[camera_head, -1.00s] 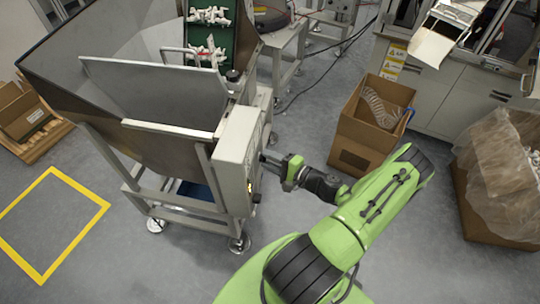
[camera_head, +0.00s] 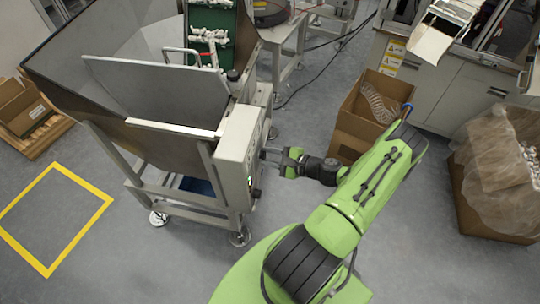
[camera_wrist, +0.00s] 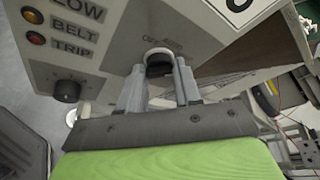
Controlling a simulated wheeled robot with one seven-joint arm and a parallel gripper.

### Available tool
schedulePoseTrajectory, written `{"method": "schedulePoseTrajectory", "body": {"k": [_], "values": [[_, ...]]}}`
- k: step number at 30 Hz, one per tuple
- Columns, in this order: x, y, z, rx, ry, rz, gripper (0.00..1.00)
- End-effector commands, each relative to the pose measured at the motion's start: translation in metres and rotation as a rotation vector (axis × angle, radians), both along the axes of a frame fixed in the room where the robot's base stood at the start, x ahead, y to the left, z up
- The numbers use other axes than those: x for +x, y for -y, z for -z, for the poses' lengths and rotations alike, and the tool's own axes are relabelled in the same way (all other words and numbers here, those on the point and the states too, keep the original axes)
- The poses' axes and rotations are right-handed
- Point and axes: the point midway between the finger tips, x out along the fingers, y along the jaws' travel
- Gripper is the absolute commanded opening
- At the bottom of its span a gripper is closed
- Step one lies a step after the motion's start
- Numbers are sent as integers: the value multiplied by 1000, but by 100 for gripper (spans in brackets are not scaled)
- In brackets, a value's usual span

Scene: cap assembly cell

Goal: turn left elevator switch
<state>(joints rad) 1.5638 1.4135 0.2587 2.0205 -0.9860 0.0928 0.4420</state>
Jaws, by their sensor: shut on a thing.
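The control box (camera_head: 237,150) is a pale grey panel on the side of the elevator hopper. In the wrist view its panel (camera_wrist: 110,55) faces me. A black rotary switch (camera_wrist: 159,66) sits between the fingers of my gripper (camera_wrist: 160,82), under a small label whose lettering is hard to read. My fingers are closed on the switch from both sides. In the head view my gripper (camera_head: 268,154) reaches the box's right face, and the switch is hidden there. Another black knob (camera_wrist: 67,90) sits lower left on the panel, apart from my fingers.
Two indicator lamps (camera_wrist: 34,27) sit beside the BELT and TRIP labels. An open cardboard box (camera_head: 368,115) stands right of my gripper. Grey floor is clear at the lower left.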

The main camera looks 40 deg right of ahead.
Motion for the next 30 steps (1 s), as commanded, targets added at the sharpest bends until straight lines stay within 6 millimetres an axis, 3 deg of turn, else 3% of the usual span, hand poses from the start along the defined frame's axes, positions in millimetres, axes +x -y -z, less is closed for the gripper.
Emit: {"method": "schedulePoseTrajectory", "body": {"k": [8,9,14,23,26,30], "values": [[-1,0,1,2,-4,0,3],[-1,0,1,2,-4,0,35],[0,0,1,3,-2,-1,59],[-3,1,0,1,-1,1,59],[-15,6,-5,0,-1,3,59],[-50,17,-15,-2,-3,6,59]]}}
